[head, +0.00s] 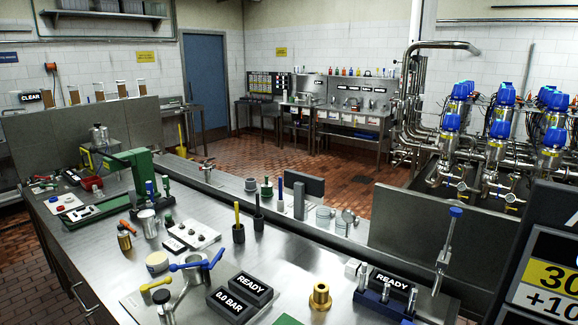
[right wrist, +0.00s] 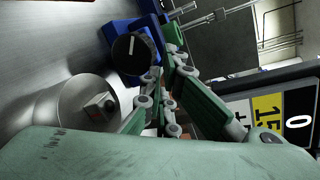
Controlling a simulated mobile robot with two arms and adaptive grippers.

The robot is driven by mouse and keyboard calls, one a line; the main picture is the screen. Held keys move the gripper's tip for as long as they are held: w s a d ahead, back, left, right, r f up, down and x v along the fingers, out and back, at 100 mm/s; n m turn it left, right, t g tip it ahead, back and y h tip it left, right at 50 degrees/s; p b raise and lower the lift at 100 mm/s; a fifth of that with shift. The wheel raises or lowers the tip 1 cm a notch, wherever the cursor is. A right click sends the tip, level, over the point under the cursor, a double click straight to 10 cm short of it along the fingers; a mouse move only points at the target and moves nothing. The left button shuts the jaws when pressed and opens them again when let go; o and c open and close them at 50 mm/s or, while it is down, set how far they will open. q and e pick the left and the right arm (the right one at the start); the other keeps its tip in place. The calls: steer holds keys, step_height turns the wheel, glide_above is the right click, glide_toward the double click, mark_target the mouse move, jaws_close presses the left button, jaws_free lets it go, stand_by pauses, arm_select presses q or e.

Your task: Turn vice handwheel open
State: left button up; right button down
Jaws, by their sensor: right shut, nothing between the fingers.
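A dark round handwheel (right wrist: 133,47) with a white mark on its face sits against a blue body (right wrist: 90,33), which looks like the vice, in the right wrist view. My right gripper (right wrist: 163,70) has green fingers and is shut and empty. Its fingertips are just right of the handwheel in that picture; I cannot tell whether they touch it. The fingers partly cover the blue body. I cannot pick out the vice or its handwheel for certain in the head view. Neither gripper shows in the head view, so my left gripper is not in view.
A display panel (head: 545,265) stands at right. A round metal plate (right wrist: 75,118) lies near my right gripper.

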steer(key=shift+w+a+f, duration=0.25)
steer(key=shift+a, duration=0.15)
stand_by(0.6)
steer(key=shift+r, duration=0.15)
steer(key=shift+w+a+r+p, duration=0.25)
steer(key=shift+a+r+p, duration=0.25)
steer(key=shift+p, duration=0.75)
steer(key=shift+w+a+r+p, duration=0.15)
steer(key=shift+p, duration=0.15)
steer(key=shift+w+a, duration=0.15)
steer(key=shift+r, duration=0.1)
